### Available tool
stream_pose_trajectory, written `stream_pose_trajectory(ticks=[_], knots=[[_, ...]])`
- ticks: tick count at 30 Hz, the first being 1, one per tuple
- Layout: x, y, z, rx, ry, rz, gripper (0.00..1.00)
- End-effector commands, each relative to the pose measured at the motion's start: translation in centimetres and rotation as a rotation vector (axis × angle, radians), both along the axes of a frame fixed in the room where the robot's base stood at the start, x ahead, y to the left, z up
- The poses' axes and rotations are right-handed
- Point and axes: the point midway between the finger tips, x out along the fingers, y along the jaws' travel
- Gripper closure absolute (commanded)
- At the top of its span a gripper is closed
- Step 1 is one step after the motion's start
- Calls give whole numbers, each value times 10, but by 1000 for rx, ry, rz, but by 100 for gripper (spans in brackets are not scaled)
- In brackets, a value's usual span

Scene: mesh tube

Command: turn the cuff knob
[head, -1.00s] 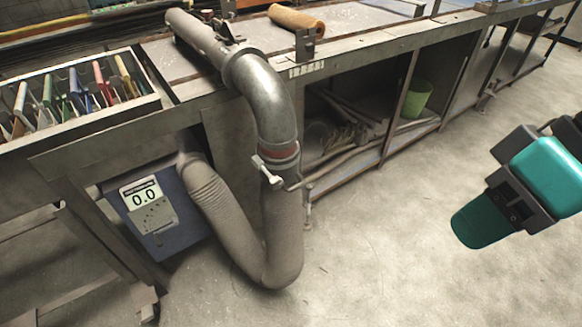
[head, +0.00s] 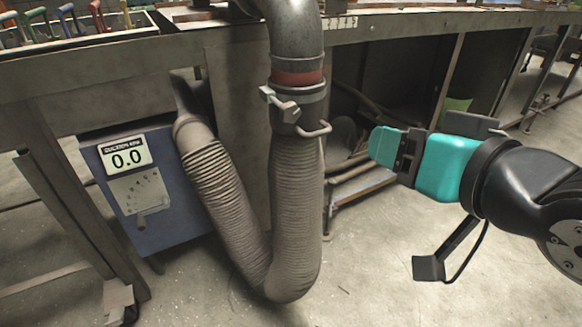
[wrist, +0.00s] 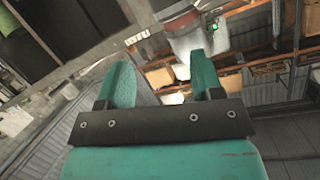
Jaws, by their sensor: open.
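A grey cuff (head: 297,108) joins the metal elbow pipe (head: 296,38) to the ribbed hose (head: 296,200), just below a red band. A pale T-shaped knob (head: 279,103) sticks out from the cuff's front left side. A thin bent handle (head: 315,130) sticks out at its lower right. My teal gripper (head: 374,146) is to the right of the cuff, apart from it, pointing left. In the wrist view my gripper (wrist: 161,66) shows both fingers spread with nothing held. I cannot make out the knob in the wrist view.
A blue box (head: 140,195) with a display reading 0.0 stands left of the hose. The metal bench edge (head: 400,22) runs behind the pipe, with open shelves below. Bare floor (head: 370,270) lies in front on the right.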

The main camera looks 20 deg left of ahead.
Motion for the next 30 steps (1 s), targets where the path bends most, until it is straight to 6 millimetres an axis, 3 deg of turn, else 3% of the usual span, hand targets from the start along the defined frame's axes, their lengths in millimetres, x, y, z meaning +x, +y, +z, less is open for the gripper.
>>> stream_pose_trajectory(ticks=[1,5,14,25,30], knots=[[-5,12,-27,38,-49,27,40],[-15,30,-34,129,-153,79,40],[-22,44,-27,193,-222,116,40],[-7,64,-24,186,-219,125,40],[16,88,-23,191,-220,121,40]])
